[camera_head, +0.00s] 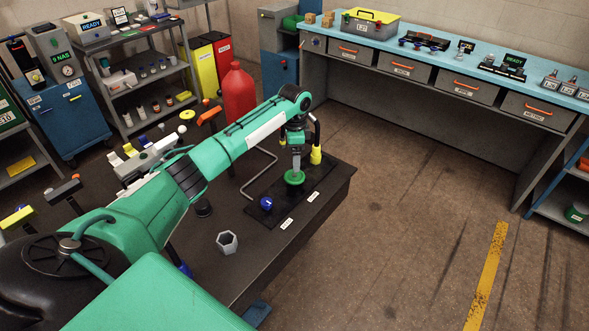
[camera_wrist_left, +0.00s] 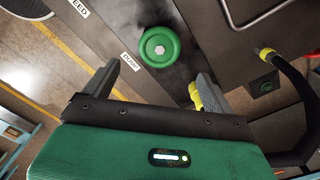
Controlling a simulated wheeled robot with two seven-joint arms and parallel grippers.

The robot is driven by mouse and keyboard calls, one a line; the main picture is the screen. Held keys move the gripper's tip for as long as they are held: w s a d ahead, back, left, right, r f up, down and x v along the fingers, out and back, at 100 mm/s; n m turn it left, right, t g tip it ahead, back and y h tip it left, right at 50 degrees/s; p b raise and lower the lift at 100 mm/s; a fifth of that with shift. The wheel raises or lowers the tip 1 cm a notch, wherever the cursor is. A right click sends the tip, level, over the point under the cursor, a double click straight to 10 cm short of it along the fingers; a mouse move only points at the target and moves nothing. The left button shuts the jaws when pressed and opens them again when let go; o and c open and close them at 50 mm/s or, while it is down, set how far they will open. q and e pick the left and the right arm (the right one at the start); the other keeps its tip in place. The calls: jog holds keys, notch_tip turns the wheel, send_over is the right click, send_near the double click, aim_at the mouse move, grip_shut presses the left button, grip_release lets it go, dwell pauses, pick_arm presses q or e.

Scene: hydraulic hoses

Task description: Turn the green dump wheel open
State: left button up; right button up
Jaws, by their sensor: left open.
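The green dump wheel (camera_head: 294,177) sits on the dark bench, near its far right end. In the left wrist view the green wheel (camera_wrist_left: 159,48) is round with a pale hex centre, beside a white label that seems to read DUMP (camera_wrist_left: 130,62). My left gripper (camera_head: 296,158) points down just above the wheel. In the wrist view its two fingers (camera_wrist_left: 157,75) are spread apart, with the wheel showing between and beyond their tips. I see no contact with the wheel. My right gripper is not in view.
A blue knob (camera_head: 266,204) stands on the same panel, left of the wheel. A yellow-ended black hose (camera_head: 316,155) hangs close beside my gripper. A grey hex cup (camera_head: 227,242) stands on the bench (camera_head: 265,260). The floor to the right is open.

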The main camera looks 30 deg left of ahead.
pick_arm(q)
notch_tip(320, 180, up, 6)
jog(key=shift+f+b, duration=0.1)
jog(key=shift+b, duration=0.4)
